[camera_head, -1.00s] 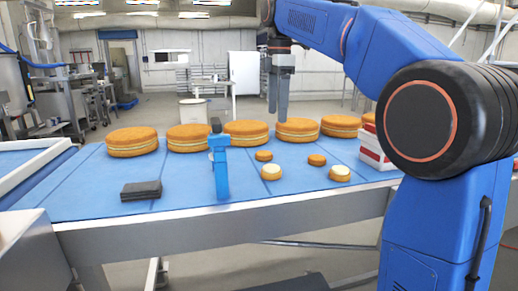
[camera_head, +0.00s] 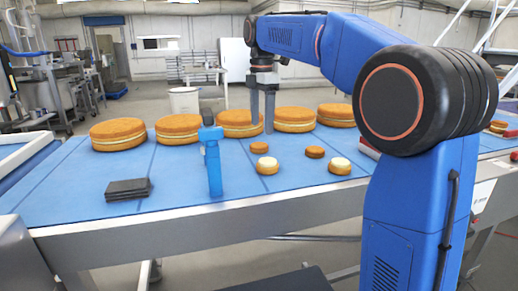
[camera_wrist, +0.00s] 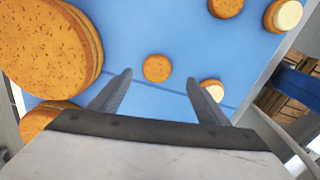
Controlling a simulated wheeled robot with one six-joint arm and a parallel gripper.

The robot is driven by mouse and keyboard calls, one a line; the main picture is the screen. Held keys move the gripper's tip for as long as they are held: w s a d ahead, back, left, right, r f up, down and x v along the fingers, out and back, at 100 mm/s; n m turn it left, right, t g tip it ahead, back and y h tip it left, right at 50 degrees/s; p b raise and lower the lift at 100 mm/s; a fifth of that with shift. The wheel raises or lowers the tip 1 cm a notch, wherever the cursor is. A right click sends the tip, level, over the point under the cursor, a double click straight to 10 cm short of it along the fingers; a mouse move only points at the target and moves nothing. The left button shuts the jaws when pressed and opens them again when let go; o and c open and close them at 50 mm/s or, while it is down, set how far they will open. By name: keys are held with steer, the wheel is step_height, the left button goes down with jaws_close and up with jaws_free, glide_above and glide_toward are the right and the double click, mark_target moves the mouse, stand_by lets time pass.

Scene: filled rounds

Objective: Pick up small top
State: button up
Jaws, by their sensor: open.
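A small plain brown top (camera_head: 259,147) lies on the blue table. In the wrist view this small top (camera_wrist: 157,68) shows ahead of my gripper, in the gap between the fingers. A second small plain top (camera_head: 315,151) lies to the right; it is at the upper edge of the wrist view (camera_wrist: 226,6). My gripper (camera_head: 262,126) points down and hangs above the table near the first top, with its fingers apart and empty; it also shows in the wrist view (camera_wrist: 160,77). I see no contact with the top.
Two small cream-topped rounds (camera_head: 267,165) (camera_head: 340,166) lie in front of the tops. Several large layered cakes (camera_head: 240,124) line the back. A blue upright object (camera_head: 213,168) stands left of the rounds. A dark flat stack (camera_head: 128,189) lies farther left, with bare table around it.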

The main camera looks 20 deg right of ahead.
mark_target(259, 144)
steer(key=shift+w+a+f, duration=0.15)
steer(key=shift+f, duration=1.65)
steer(key=shift+w+a+f, duration=0.1)
steer(key=shift+a+f, duration=0.05)
steer(key=shift+f, duration=1.6)
steer(key=shift+c, duration=0.4)
steer(key=c, duration=0.8)
